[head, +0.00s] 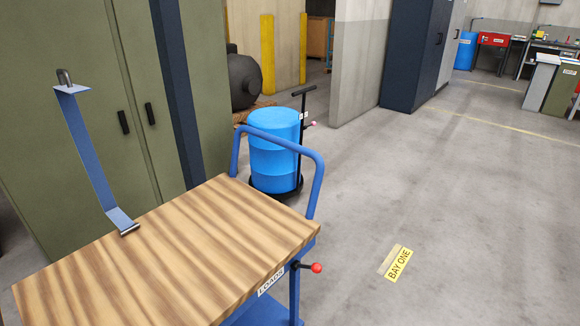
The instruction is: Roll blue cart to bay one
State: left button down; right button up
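The blue cart has a wooden top (170,255), a blue frame and a looped blue push handle (318,180) at its far right end. A label reading LOADS (271,281) is on its right side, with a red-knobbed black lever (316,268) next to it. The cart is cut off at the lower left. The yellow BAY ONE sign (399,264) lies on the floor to the cart's right, apart from it. Neither of my grippers is in view.
A blue barrel (273,160) on a black-handled dolly stands just behind the push handle. Green cabinets (75,60) line the left. Open floor (450,200) lies to the right.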

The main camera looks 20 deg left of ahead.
aim_at(210, 255)
jog(key=i+l+u, duration=0.15)
jog(key=u, duration=1.3)
jog(key=i+l+u, duration=0.1)
jog(key=l+u, duration=0.35)
jog(key=l, duration=0.35)
jog(key=l+u, duration=0.4)
jog(key=l, duration=0.4)
jog(key=k+l+u, duration=0.1)
jog(key=l+u, duration=0.35)
jog(key=l, duration=0.4)
jog(key=k+l, duration=0.1)
jog(key=l, duration=0.4)
jog(key=k+l, duration=0.1)
jog(key=l, duration=0.35)
jog(key=k+l, duration=0.1)
jog(key=l, duration=0.4)
jog(key=k+l, duration=0.1)
jog(key=l, duration=0.4)
jog(key=i, duration=1)
jog(key=j+u, duration=0.05)
